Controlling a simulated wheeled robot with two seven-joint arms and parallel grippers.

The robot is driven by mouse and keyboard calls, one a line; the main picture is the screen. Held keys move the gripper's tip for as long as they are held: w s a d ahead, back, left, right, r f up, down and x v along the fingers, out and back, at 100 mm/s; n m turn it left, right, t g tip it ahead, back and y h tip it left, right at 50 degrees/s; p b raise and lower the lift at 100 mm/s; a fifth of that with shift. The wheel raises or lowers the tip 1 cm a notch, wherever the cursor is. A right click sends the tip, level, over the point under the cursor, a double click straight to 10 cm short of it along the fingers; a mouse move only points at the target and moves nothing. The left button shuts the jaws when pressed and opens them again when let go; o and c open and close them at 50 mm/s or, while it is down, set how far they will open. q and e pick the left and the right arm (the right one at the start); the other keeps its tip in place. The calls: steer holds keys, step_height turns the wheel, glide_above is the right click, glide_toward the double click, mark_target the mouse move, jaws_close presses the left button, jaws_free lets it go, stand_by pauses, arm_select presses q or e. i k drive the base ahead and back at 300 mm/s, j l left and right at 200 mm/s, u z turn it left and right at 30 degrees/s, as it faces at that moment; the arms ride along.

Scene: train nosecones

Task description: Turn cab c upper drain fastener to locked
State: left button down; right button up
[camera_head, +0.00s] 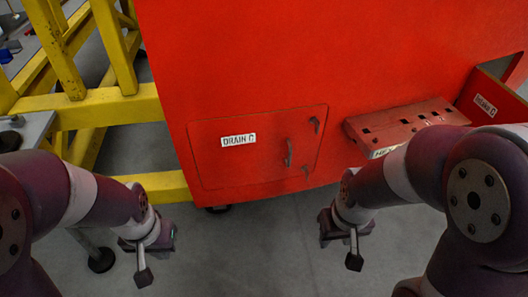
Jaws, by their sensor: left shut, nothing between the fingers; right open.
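The red cab front carries a hatch (250,165) with a white label (238,140) that appears to read DRAIN C. The upper drain fastener (316,124) is a small latch at the hatch's upper right corner. Its exact turn is too small to tell. A lower fastener (306,170) sits near the lower right corner, and a handle (288,153) stands between them. My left gripper (150,244) is shut and empty, below and left of the hatch. My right gripper (347,232) is open and empty, below and right of the hatch. Both are apart from the cab.
A red perforated step or box (405,122) juts from the cab at right, near my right arm. A labelled intake panel (485,105) stands open at far right. A yellow frame (95,105) fills the left. Grey floor (265,250) is clear between my grippers.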

mark_target(317, 127)
steer(key=i+l+z, duration=0.15)
steer(key=l, duration=0.25)
steer(key=i+l+z, duration=0.15)
steer(key=l, duration=0.3)
steer(key=i+l+z, duration=0.15)
steer(key=l, duration=0.2)
